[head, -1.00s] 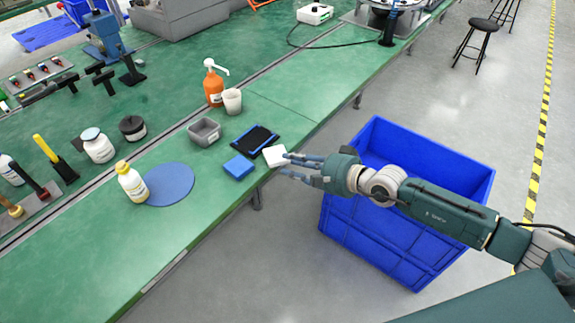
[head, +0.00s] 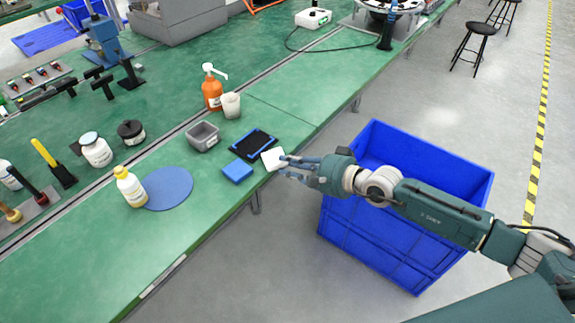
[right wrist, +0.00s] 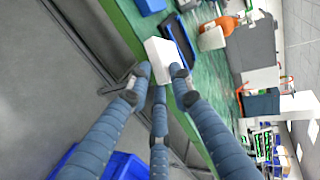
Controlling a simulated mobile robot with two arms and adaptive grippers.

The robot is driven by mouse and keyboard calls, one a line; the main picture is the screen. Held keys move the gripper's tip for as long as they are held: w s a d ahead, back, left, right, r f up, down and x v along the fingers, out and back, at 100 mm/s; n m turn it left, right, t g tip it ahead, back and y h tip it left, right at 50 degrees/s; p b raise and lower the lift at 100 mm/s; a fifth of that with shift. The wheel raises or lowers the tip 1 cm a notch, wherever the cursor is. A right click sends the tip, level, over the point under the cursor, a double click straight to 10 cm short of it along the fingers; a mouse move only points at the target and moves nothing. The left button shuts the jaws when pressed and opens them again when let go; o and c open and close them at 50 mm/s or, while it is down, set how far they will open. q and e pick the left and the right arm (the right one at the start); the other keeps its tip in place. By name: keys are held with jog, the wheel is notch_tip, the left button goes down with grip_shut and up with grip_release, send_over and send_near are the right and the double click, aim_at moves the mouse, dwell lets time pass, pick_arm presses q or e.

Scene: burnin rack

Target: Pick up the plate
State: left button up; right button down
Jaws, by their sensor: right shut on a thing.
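In the right wrist view, the fingertips (right wrist: 157,84) meet at the near end of the white plate (right wrist: 163,58), which looks thick and tilted there. Its underside is hidden, so I cannot tell whether it still touches the bench. My left gripper is not in view.
A black-and-blue tray (head: 253,143), a blue block (head: 237,171) and a grey bin (head: 203,136) are close by. A round blue mat (head: 168,188) and a yellow-capped bottle (head: 130,187) are further left. A large blue crate (head: 385,240) stands below my right arm.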

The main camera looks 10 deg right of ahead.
jog(key=p+v, duration=0.1)
jog(key=v, duration=1.4)
jog(key=shift+r+p, duration=0.4)
jog(key=shift+r, duration=0.05)
jog(key=shift+s, duration=0.15)
